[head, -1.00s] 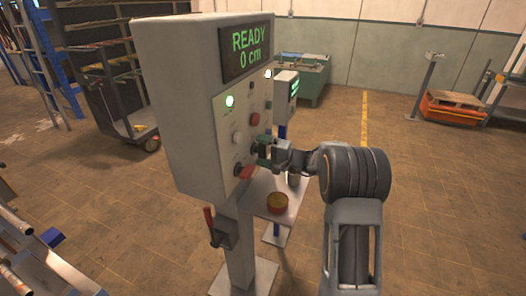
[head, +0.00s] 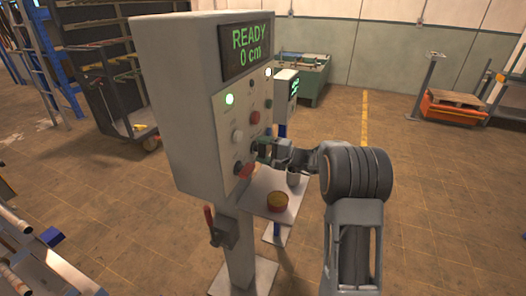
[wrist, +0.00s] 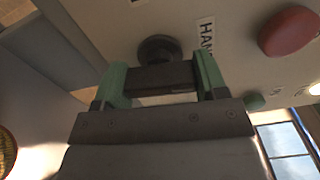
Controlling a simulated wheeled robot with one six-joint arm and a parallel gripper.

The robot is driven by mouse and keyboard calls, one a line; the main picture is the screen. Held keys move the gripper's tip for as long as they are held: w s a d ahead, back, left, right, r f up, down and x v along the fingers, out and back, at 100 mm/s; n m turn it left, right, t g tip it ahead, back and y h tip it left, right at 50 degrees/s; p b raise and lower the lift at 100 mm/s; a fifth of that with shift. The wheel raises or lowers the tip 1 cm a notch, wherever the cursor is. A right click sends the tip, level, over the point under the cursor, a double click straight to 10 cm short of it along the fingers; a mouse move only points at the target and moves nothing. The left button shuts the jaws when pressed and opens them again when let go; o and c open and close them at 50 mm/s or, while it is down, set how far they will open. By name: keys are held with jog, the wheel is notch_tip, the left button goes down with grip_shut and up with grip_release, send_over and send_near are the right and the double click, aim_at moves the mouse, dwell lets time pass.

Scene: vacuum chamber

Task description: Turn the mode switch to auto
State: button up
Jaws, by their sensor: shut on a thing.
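The mode switch (wrist: 158,48) is a dark round knob on the panel in the wrist view, with a dark bar between my fingers. A label reading "HAN", partly cut off, stands to its right. My gripper (wrist: 162,76) has green fingers shut on the switch's bar, one on each side. In the head view my gripper (head: 265,147) is against the front of the grey control cabinet (head: 175,100) and hides most of the switch. I cannot make out which position the switch points to. The cabinet's display (head: 248,45) reads "READY 0 cm".
Floor to the right is open.

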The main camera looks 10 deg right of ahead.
jog(key=m, duration=0.5)
jog(key=m+p, duration=0.1)
jog(key=m, duration=0.4)
jog(key=shift+m, duration=0.4)
dwell(0.4)
jog(key=o, duration=0.9)
jog(key=shift+o, duration=0.2)
jog(key=b+v, duration=0.2)
jog(key=v, duration=1.2)
jog(key=shift+b, duration=0.4)
